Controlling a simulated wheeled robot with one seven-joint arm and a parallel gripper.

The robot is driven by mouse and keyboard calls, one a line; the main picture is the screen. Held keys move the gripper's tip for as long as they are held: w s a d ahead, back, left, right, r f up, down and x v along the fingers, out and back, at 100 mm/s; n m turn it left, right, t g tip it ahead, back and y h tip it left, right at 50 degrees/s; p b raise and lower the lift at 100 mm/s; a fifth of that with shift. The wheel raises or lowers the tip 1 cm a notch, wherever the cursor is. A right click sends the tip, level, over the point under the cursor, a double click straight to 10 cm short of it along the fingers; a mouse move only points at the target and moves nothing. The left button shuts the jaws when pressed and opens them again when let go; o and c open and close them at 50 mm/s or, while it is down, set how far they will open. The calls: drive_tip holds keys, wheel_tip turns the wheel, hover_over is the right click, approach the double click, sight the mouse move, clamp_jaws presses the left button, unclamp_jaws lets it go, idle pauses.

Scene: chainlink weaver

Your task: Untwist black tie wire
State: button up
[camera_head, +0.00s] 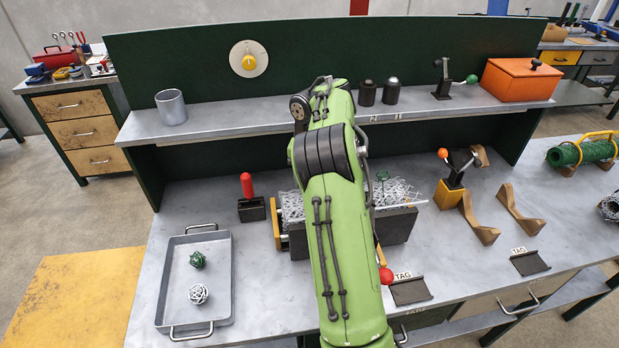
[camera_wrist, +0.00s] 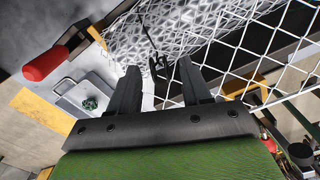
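The black tie wire (camera_wrist: 155,62) shows in the wrist view as a thin dark strand with a thicker twisted end, against the pale wire mesh (camera_wrist: 187,33). My gripper (camera_wrist: 157,78) is open. The tie's lower end appears between or just beyond the two fingertips; I cannot tell whether either finger touches it. In the head view the mesh (camera_head: 397,191) lies in a dark fixture (camera_head: 397,228) on the bench. My green arm covers the middle of the fixture, my gripper and the tie there.
A red-handled tool (camera_head: 247,187) stands left of the fixture; its handle (camera_wrist: 45,64) is near my gripper in the wrist view. A grey tray (camera_head: 216,292) with a green wire ball (camera_head: 197,260) and white wire ball (camera_head: 198,293) lies front left. Wooden cradles (camera_head: 522,214) stand right.

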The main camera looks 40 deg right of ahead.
wheel_tip(320, 180, up, 16)
drive_tip(key=p, duration=0.9)
drive_tip(key=shift+f, duration=0.15)
